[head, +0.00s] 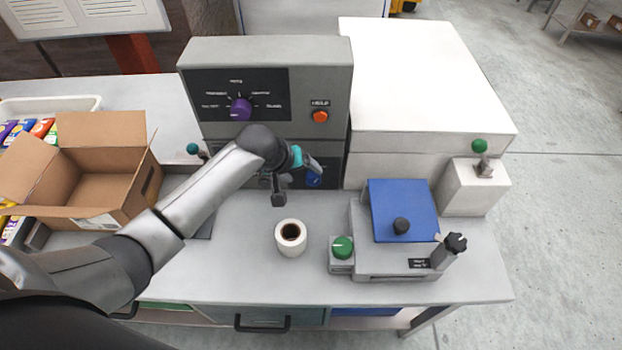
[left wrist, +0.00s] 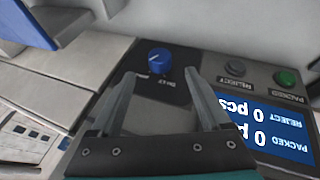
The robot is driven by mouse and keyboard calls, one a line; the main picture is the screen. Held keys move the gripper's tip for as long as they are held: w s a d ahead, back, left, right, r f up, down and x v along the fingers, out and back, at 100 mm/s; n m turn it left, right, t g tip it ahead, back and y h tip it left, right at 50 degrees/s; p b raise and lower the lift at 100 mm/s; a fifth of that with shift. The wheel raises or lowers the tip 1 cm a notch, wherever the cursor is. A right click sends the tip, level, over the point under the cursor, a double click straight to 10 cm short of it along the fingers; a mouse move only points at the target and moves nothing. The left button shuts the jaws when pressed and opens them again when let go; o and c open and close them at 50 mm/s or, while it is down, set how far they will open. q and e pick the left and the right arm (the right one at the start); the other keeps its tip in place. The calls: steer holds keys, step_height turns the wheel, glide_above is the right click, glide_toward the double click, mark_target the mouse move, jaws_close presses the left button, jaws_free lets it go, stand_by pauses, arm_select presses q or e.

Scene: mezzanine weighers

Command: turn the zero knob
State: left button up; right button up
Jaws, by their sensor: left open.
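No label reading "zero" is legible, so I cannot tell which knob is the zero knob. A blue knob (head: 314,180) sits low on the grey machine's front, partly hidden by my left gripper (head: 311,164). In the left wrist view the blue knob (left wrist: 160,61) has a white pointer line and a small upside-down label. My left gripper (left wrist: 160,80) is open and empty, with its fingertips on either side of the view of this knob, seemingly short of it. My right gripper is not in view.
A purple selector knob (head: 241,109) and an orange button (head: 320,116) are on the upper panel. A white roll (head: 291,239) stands on the bench. An open cardboard box (head: 95,185) is at left. The wrist view shows a counter display (left wrist: 270,130) and green button (left wrist: 287,78).

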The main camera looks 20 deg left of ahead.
mark_target(311, 178)
arm_select(q)
steer(key=b+x, duration=0.1)
steer(key=x, duration=0.4)
steer(key=shift+w+d+f, duration=0.1)
steer(key=shift+w+f, duration=0.05)
steer(key=shift+f, duration=0.15)
steer(key=shift+w+d+f+b, duration=0.1)
steer(key=shift+w+f+b, duration=0.25)
steer(key=shift+f, duration=0.25)
jaws_close()
